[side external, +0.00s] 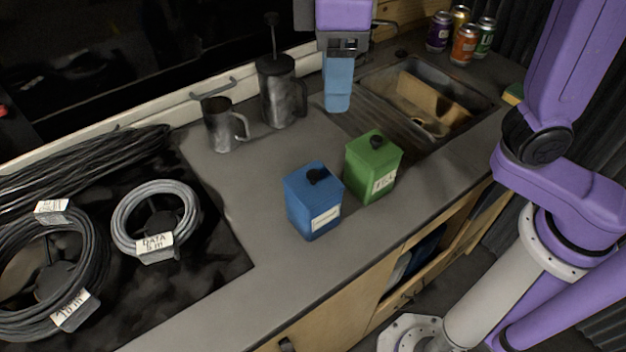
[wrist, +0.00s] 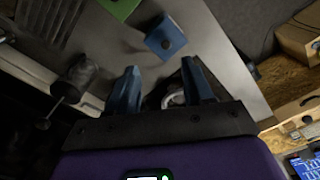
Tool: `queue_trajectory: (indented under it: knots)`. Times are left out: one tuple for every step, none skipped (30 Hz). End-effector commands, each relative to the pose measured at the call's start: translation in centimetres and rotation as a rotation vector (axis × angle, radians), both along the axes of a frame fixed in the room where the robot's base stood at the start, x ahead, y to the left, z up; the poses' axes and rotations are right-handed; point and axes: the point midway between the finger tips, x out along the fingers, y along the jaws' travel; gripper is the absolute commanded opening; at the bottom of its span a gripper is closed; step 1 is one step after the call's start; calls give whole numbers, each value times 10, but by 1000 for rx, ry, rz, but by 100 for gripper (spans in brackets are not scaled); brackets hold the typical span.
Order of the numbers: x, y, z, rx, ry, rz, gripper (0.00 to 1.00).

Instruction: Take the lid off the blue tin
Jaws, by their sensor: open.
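The blue tin (side external: 312,212) stands upright on the counter with its lid on. The lid has a dark round knob (side external: 317,176) and a pale label is on the tin's front. My gripper (side external: 338,108) hangs above the counter, behind and above the tin, apart from it. In the wrist view my gripper (wrist: 159,66) shows two blue fingers spread apart with nothing held between them. The blue tin (wrist: 166,36) appears there just beyond the fingertips.
A green tin (side external: 373,166) with a dark knob stands close right of the blue tin. A metal mug (side external: 220,128) and a dark press pot (side external: 278,95) stand behind. A sink (side external: 455,88) is at right; coiled cables (side external: 125,215) lie left. Counter in front-left is clear.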

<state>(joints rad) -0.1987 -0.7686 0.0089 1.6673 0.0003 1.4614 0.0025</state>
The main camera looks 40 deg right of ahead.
Motion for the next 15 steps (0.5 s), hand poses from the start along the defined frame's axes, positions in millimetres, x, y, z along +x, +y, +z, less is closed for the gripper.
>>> queue_trajectory:
  knots:
    - [2, 10, 6, 1, -1, -4, 51]
    - [3, 14, 8, -1, 1, -8, 51]
    - [4, 18, 12, 0, 0, -12, 51]
    - [5, 21, 14, -2, 1, -14, 51]
    - [5, 24, 16, -2, 1, -16, 51]
    - [6, 26, 18, -2, 2, -19, 51]
    - [6, 28, 19, -2, 2, -20, 51]
    - [6, 29, 20, -3, 2, -21, 51]
    - [6, 29, 20, -4, 3, -23, 51]
    - [7, 30, 19, -5, 3, -23, 51]
    - [7, 30, 17, -5, 3, -24, 51]
    - [7, 30, 13, -6, 4, -24, 51]
    - [6, 29, 9, -7, 5, -24, 51]
    - [7, 29, 5, -7, 5, -24, 51]
    - [6, 29, -2, -7, 5, -23, 51]
